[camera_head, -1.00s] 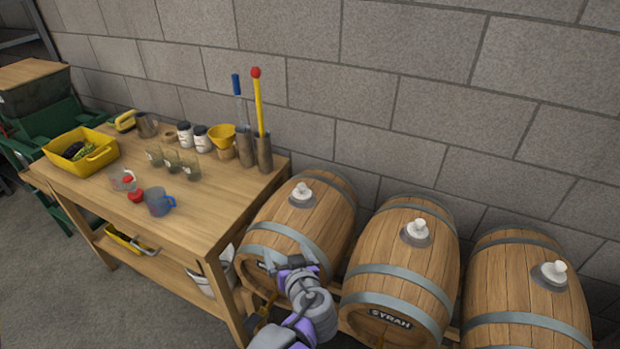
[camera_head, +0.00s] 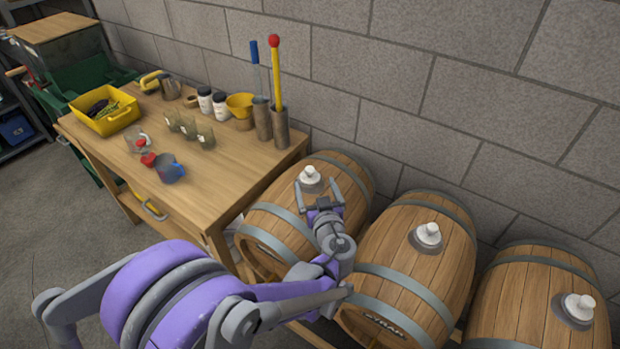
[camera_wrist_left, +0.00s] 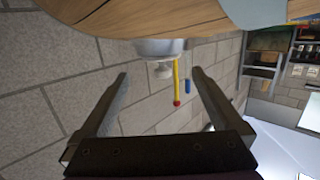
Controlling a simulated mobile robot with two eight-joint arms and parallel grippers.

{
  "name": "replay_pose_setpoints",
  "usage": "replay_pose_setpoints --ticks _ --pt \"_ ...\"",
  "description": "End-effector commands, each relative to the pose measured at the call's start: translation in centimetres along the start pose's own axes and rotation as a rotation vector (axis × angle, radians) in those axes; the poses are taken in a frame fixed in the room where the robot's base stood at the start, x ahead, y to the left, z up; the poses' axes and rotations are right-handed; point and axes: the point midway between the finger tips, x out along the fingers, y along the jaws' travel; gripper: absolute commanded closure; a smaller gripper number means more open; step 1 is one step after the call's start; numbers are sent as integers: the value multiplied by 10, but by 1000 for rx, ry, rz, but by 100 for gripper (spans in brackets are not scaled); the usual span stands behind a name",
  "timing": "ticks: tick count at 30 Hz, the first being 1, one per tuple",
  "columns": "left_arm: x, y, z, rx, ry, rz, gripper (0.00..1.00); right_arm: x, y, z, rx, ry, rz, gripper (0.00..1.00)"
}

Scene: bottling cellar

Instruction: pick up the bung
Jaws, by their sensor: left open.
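A white bung (camera_head: 310,176) sits upright in a grey round fitting on top of the left barrel (camera_head: 345,172). Two similar bungs sit on the middle barrel (camera_head: 428,234) and on the right barrel (camera_head: 579,306). My left gripper (camera_head: 319,183) is open and empty, close on the near side of the left barrel's bung. I cannot tell whether its fingers reach around it. My right gripper is not in view.
A wooden table (camera_head: 235,175) stands left of the barrels. It holds a yellow bin (camera_head: 105,113), cups, bottles, a blue jug (camera_head: 168,170) and tall metal cylinders (camera_head: 281,130) with long-handled tools. A block wall (camera_head: 470,90) rises behind the barrels.

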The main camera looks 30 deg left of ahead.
Motion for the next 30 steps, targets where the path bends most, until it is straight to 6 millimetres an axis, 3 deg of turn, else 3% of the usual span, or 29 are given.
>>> replay_pose_setpoints --ticks 9,18,30 --pt "44 -4 5 0 0 -2 0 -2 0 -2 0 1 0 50" --pt "48 -4 6 0 -1 0 0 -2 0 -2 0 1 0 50" --pt "48 -4 5 0 -1 0 72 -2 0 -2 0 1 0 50"
